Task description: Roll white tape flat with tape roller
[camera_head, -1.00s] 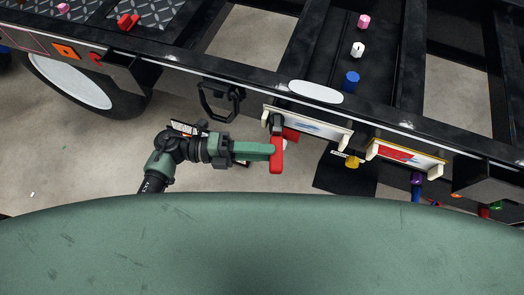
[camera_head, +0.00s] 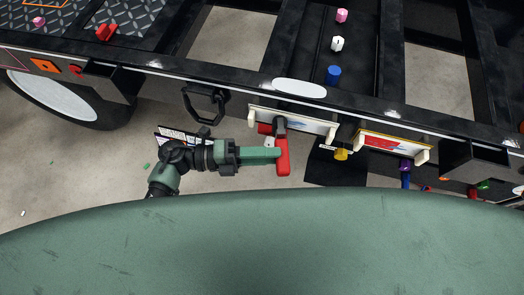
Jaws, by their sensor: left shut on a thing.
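My left gripper (camera_head: 272,153) comes in from the left and is shut on the red handle of the tape roller (camera_head: 283,158). The roller's dark head (camera_head: 280,125) points up toward the trailer and overlaps the white panel (camera_head: 310,123) on the frame's side. I cannot tell whether it touches the panel. A flat white oval strip (camera_head: 299,88), which looks like the white tape, lies on the black trailer frame (camera_head: 368,106) above the roller head. A gap shows between the head and the strip. My right gripper is not in view.
A red-and-white panel (camera_head: 393,146) hangs on the frame to the right. A black bracket (camera_head: 204,104) sticks out on the left. Pink (camera_head: 342,15), white (camera_head: 337,43) and blue (camera_head: 333,74) pegs stand on the trailer. Open floor shows below the frame.

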